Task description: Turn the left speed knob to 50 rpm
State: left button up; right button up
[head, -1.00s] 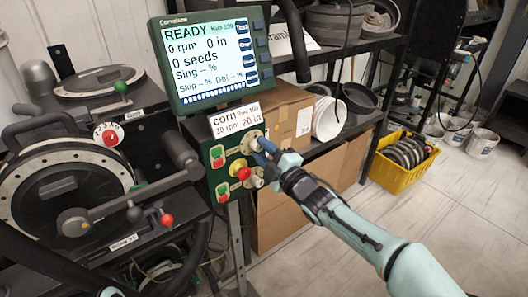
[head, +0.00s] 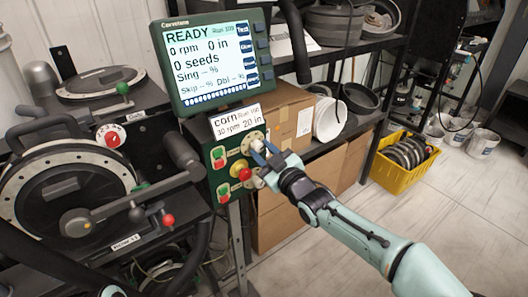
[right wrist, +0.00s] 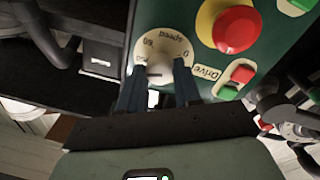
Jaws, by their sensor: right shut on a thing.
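The speed knob sits on a pale round dial plate (head: 252,139) at the top of the green control box (head: 222,187). My right gripper (head: 263,153) is at this knob and hides most of it. In the right wrist view the dial plate (right wrist: 170,36) reads "speed", with a 0 at one side and a number that looks like 50 at the other. The two dark fingers (right wrist: 158,84) are shut on the knob (right wrist: 158,74). The pointer's exact position is unclear. The screen (head: 212,60) reads READY, 0 rpm. My left gripper is not in view.
A red button on a yellow base (head: 240,170) is close below the gripper, with green and red switches (head: 218,157) to its left. The seed meter stand (head: 65,190) fills the left side. Cardboard boxes (head: 290,215) stand behind the box.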

jog(key=shift+m, duration=0.3)
jog(key=o, duration=1)
jog(key=shift+o, duration=0.2)
jog(key=v, duration=1.3)
jog(key=shift+b, duration=0.35)
jog(key=shift+s+d, duration=0.1)
jog(key=shift+s, duration=0.05)
